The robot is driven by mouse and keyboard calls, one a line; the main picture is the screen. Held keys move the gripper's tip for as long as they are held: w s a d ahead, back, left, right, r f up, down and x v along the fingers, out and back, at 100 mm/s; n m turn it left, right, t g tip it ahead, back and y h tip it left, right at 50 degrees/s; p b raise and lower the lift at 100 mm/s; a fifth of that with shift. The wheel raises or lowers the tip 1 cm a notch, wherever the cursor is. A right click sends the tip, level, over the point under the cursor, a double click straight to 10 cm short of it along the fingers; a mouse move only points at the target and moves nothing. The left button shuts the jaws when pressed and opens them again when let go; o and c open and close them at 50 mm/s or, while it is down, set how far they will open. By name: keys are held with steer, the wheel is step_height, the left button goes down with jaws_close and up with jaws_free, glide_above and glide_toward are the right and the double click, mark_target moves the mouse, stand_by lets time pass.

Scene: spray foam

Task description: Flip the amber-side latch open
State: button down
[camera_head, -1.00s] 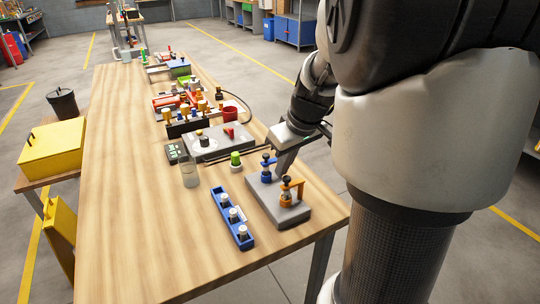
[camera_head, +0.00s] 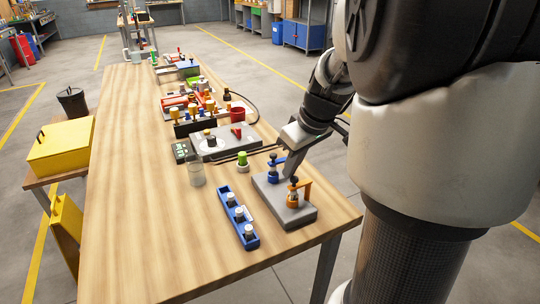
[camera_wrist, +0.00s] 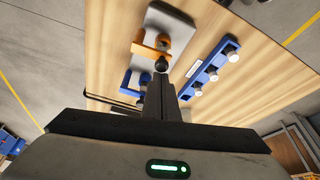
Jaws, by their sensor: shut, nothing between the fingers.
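A grey base plate (camera_head: 272,203) sits near the table's front right corner. It bears an amber latch (camera_head: 304,188) at its near end and a blue latch (camera_head: 273,173) at its far end, each with a dark knob. My gripper (camera_head: 290,174) is shut and empty, pointing down between the two latches. In the wrist view the gripper's fingers (camera_wrist: 160,92) reach toward the amber latch (camera_wrist: 142,47) and its dark knob; the blue latch (camera_wrist: 129,85) lies to the left of them. I cannot tell whether the fingers touch a latch.
A blue rack (camera_head: 238,222) with several white-topped pieces stands left of the plate. A glass (camera_head: 196,175), a green-capped bottle (camera_head: 242,161) and a grey panel (camera_head: 218,143) are behind. The table's left side is clear.

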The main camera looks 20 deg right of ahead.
mark_target(291, 189)
steer(key=shift+f, duration=0.1)
steer(key=s+n+b, duration=0.1)
steer(key=n+b, duration=0.1)
steer(key=b, duration=0.1)
steer(key=shift+s+d+f+n+y, duration=0.1)
steer(key=shift+n+y, duration=0.2)
steer(key=shift+y, duration=0.1)
steer(key=n, duration=0.1)
steer(key=s+n+g+b, duration=0.1)
steer(key=n, duration=0.1)
steer(key=s+n+y, duration=0.1)
steer(key=shift+d+n+g+b, duration=0.25)
steer(key=shift+n+g+b, duration=0.05)
steer(key=shift+b, duration=0.05)
steer(key=d+n, duration=0.1)
steer(key=n, duration=0.1)
steer(key=s+d+n+g+p, duration=0.1)
steer(key=n, duration=0.1)
steer(key=s+d+n+g, duration=0.1)
steer(key=n, duration=0.2)
steer(key=shift+s+r+y, duration=0.1)
steer(key=shift+r+y, duration=0.15)
steer(key=shift+y, duration=0.15)
steer(key=shift+d+p, duration=0.2)
steer(key=shift+p, duration=0.1)
